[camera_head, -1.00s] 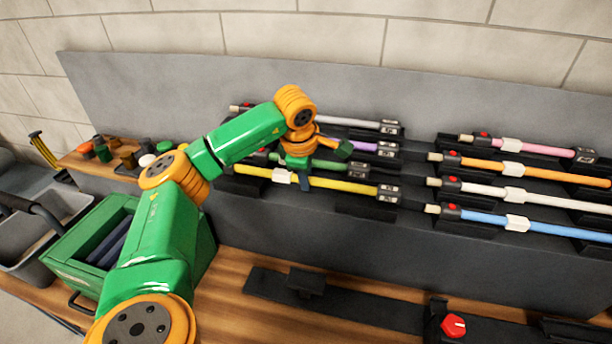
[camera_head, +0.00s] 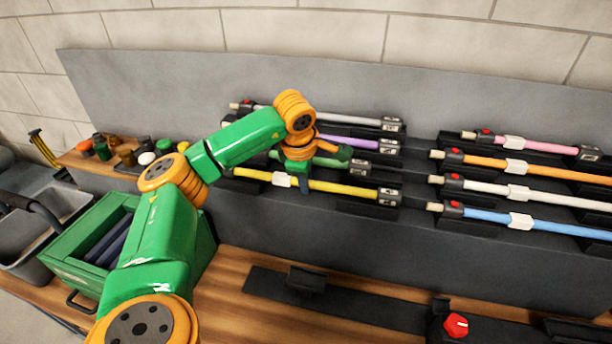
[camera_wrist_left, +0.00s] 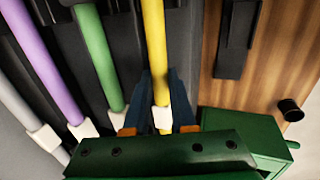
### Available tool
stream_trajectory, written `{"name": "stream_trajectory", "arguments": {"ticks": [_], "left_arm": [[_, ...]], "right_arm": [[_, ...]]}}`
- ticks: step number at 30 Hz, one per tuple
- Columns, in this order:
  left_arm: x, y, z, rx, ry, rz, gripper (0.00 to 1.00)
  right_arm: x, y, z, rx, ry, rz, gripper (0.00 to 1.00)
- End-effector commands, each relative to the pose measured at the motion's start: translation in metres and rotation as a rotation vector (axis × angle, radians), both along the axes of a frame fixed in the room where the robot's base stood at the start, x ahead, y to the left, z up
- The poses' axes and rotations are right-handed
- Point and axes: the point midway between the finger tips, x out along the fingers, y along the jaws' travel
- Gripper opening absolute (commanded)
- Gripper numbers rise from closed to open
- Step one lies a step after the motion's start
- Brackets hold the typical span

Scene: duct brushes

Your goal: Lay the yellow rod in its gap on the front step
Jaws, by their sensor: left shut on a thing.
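The yellow rod (camera_head: 340,187) lies lengthwise over the front step of the left rack, with a white collar near its left part and a dark end block (camera_head: 388,197) at its right end. My left gripper (camera_head: 304,186) comes down on it just right of the collar in the head view. In the left wrist view its blue fingers (camera_wrist_left: 161,95) stand on both sides of the yellow rod (camera_wrist_left: 154,45) and are shut on it. A black holder (camera_head: 362,210) is under the rod's right part. Whether the rod touches its supports I cannot tell. My right gripper is not in view.
A green rod (camera_head: 325,162) and a purple rod (camera_head: 345,144) lie close behind on higher steps. A second rack on the right holds several rods, the front one blue (camera_head: 490,217). A green toolbox (camera_head: 75,262) stands at left. A black rail (camera_head: 340,303) lies in front.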

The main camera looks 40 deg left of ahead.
Motion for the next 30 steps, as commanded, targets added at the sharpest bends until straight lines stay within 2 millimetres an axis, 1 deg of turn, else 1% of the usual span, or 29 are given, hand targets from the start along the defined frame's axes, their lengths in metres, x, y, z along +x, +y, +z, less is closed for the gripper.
{"name": "stream_trajectory", "arguments": {"ticks": [2, 8, 9, 11, 12, 13, 20, 23, 26, 27, 30], "left_arm": [[0.0, 0.0, -0.004, 0.0, -0.001, 0.0, 0.0], [0.0, 0.0, -0.004, 0.0, -0.001, 0.0, 0.0], [0.0, 0.0, -0.004, 0.0, -0.001, 0.0, 0.27], [0.0, 0.0, -0.004, 0.0, -0.001, 0.0, 0.43], [0.0, 0.0, -0.004, 0.0, -0.001, 0.0, 0.54], [0.0, 0.0, -0.004, 0.0, -0.001, 0.0, 0.59], [0.0, 0.0, -0.004, 0.0, 0.0, 0.0, 0.59], [-0.001, -0.001, 0.0, 0.0, -0.004, -0.001, 0.59], [-0.007, -0.005, 0.018, 0.0, -0.007, -0.001, 0.59], [-0.009, -0.006, 0.027, -0.002, -0.008, -0.001, 0.59], [-0.016, -0.01, 0.047, -0.001, -0.006, -0.001, 0.59]], "right_arm": [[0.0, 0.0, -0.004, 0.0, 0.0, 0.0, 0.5], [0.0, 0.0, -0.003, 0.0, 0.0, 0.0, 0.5], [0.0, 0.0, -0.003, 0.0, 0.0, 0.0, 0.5], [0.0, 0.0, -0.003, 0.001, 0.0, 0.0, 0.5], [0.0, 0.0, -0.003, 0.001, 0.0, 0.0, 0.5], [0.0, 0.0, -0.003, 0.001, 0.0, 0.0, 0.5], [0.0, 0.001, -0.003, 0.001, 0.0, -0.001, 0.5], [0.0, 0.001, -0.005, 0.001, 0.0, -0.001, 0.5], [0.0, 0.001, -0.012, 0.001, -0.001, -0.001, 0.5], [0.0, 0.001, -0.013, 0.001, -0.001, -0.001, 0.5], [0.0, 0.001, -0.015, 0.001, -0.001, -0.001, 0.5]]}}
